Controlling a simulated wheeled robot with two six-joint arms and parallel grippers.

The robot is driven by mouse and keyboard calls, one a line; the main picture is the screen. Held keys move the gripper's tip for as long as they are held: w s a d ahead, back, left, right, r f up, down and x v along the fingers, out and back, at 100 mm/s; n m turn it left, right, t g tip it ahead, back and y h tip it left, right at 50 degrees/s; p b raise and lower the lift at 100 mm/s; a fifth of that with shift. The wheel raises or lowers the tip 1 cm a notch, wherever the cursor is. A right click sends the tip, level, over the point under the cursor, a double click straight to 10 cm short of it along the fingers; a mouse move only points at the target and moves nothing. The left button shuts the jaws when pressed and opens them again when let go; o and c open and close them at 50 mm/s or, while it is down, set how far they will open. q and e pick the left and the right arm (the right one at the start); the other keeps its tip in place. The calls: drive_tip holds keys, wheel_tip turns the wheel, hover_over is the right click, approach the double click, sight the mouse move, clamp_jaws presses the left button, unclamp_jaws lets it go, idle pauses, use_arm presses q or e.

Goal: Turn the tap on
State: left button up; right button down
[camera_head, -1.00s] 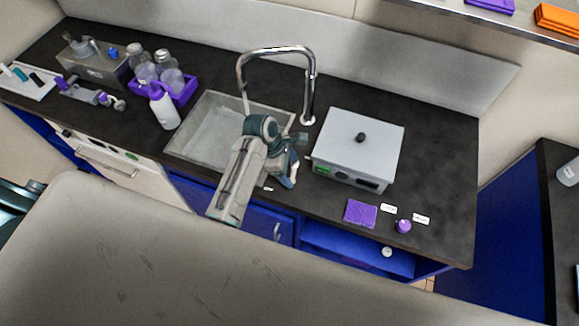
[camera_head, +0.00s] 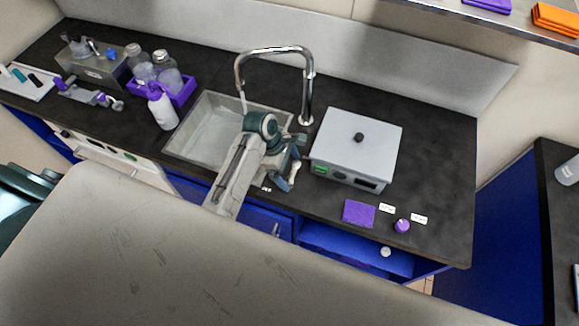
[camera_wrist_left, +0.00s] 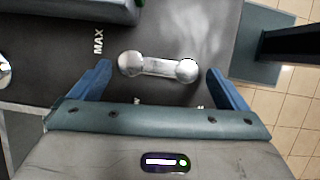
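The chrome tap (camera_head: 275,52) arches over the grey sink (camera_head: 205,125) in the head view. My left gripper (camera_head: 290,168) is over the counter's front part, between the sink and a white box; my own arm hides what lies under it. In the left wrist view a chrome handle with two rounded ends (camera_wrist_left: 158,67) lies between the two blue fingers of my left gripper (camera_wrist_left: 165,88). The fingers are open, with a gap at each end of the handle. A white "MAX" label is on the dark surface beside it. My right gripper is not in view.
The white lidded box (camera_head: 358,140) stands close to the right of my left gripper. A purple pad (camera_head: 359,213) and a purple knob (camera_head: 402,226) are at the front right. A purple rack (camera_head: 180,92) with bottles and a white bottle (camera_head: 162,108) stand left of the sink.

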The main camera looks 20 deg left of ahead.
use_arm(q)
drive_tip(key=b+v, duration=0.2)
drive_tip(key=v, duration=0.8)
drive_tip(key=shift+r+b, duration=0.3)
drive_tip(key=shift+r, duration=0.1)
drive_tip(key=shift+a, duration=0.1)
